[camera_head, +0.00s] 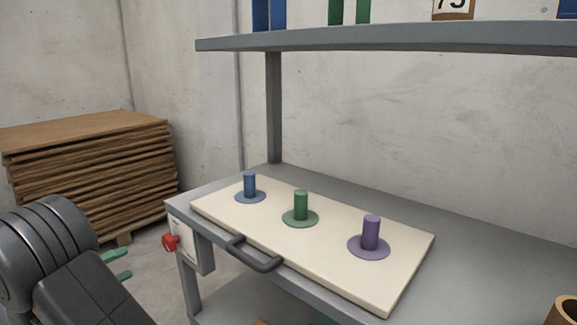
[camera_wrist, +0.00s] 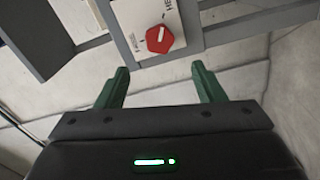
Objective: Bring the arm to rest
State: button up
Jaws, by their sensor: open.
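My gripper (camera_wrist: 160,85) is open in the wrist view, its two green fingers apart with nothing between them. Beyond the fingertips is a red knob (camera_wrist: 159,39) on a pale panel, apart from the gripper. In the head view, my gripper's green fingers (camera_head: 116,266) show at the lower left, low beside the workbench and partly hidden behind my dark arm. The red knob (camera_head: 170,242) also shows there on the bench's left end.
A grey workbench (camera_head: 470,235) bears a cream board (camera_head: 330,262) with blue (camera_head: 250,185), green (camera_head: 301,206) and purple (camera_head: 371,232) pegs. A dark handle (camera_head: 255,257) sticks out in front. A shelf (camera_head: 400,40) hangs above. Stacked brown sheets (camera_head: 85,170) stand at the left.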

aim_at(166, 245)
jog(key=b+x, duration=0.2)
jog(key=x, duration=0.9)
jog(key=shift+w+d+r+b, duration=0.2)
jog(key=shift+w+d+b, duration=0.1)
jog(key=shift+b, duration=0.05)
jog(key=shift+a+r+n+p, duration=0.1)
jog(key=shift+a+n+p, duration=0.05)
jog(key=shift+n+p, duration=0.7)
jog(key=n+p, duration=0.2)
jog(key=p, duration=0.2)
jog(key=shift+n, duration=0.35)
jog(key=n+p, duration=0.5)
jog(key=p, duration=0.3)
jog(key=shift+n, duration=0.3)
jog(key=n+p, duration=0.6)
jog(key=p, duration=0.2)
jog(key=shift+s+n+p, duration=0.1)
jog(key=shift+n+p, duration=0.3)
jog(key=n+p, duration=0.2)
jog(key=shift+f+p, duration=0.25)
jog(key=shift+p, duration=0.15)
jog(key=shift+f+n+p, duration=0.1)
jog(key=shift+n+p, duration=0.25)
jog(key=shift+n, duration=0.25)
jog(key=shift+f, duration=0.1)
